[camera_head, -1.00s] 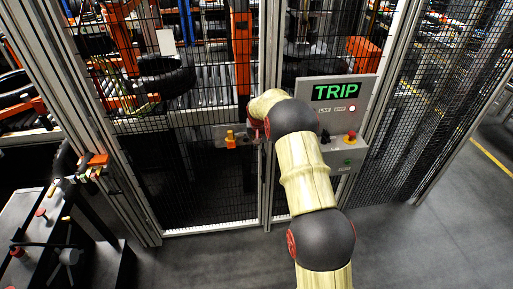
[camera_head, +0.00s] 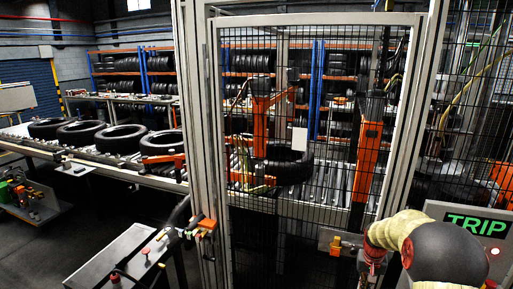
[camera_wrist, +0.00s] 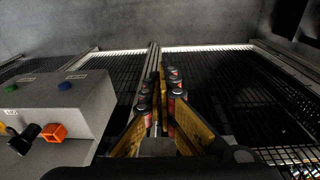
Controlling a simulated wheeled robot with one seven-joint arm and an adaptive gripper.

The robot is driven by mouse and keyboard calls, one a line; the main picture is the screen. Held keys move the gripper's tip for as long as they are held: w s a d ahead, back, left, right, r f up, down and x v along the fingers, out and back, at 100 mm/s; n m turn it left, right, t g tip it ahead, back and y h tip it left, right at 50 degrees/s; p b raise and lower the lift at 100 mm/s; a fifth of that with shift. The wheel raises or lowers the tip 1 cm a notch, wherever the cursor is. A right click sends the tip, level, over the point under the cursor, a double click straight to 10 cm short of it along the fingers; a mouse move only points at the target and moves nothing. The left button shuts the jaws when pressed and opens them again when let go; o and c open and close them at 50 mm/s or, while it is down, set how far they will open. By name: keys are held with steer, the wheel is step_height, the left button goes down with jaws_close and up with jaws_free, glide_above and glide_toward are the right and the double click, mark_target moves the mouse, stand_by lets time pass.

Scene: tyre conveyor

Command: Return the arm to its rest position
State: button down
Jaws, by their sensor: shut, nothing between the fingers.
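My arm (camera_head: 400,230) shows at the lower right of the head view, cream with dark joints, reaching toward the mesh cage door (camera_head: 290,210). Its end is low beside the door's right post, near a yellow-orange latch piece (camera_head: 335,245); the fingers cannot be made out there. In the wrist view my gripper (camera_wrist: 160,75) is shut and empty, its yellow and dark fingers together. Behind it are a light frame post (camera_wrist: 148,75) and dark mesh panels. I cannot tell whether the fingers touch the post.
A grey control box (camera_wrist: 85,110) with buttons and a black knob stands left of my gripper in the wrist view. The green TRIP sign (camera_head: 476,223) is at the right. Tyres (camera_head: 120,137) lie on the conveyor at left.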

steer(key=s+a+r+n+t+b, duration=0.1)
steer(key=s+a+r+b, duration=0.3)
steer(key=s+a, duration=0.3)
steer(key=s+a+r+n+t+b, duration=0.1)
steer(key=s+a+r+b, duration=0.3)
steer(key=s, duration=1.3)
steer(key=s+a+r+n+t+b, duration=0.2)
steer(key=s+a+r+b, duration=0.2)
steer(key=s+a, duration=0.6)
steer(key=shift+s+r+t+y, duration=0.35)
steer(key=shift+s+r, duration=0.45)
steer(key=shift+s, duration=0.4)
steer(key=shift+r, duration=0.1)
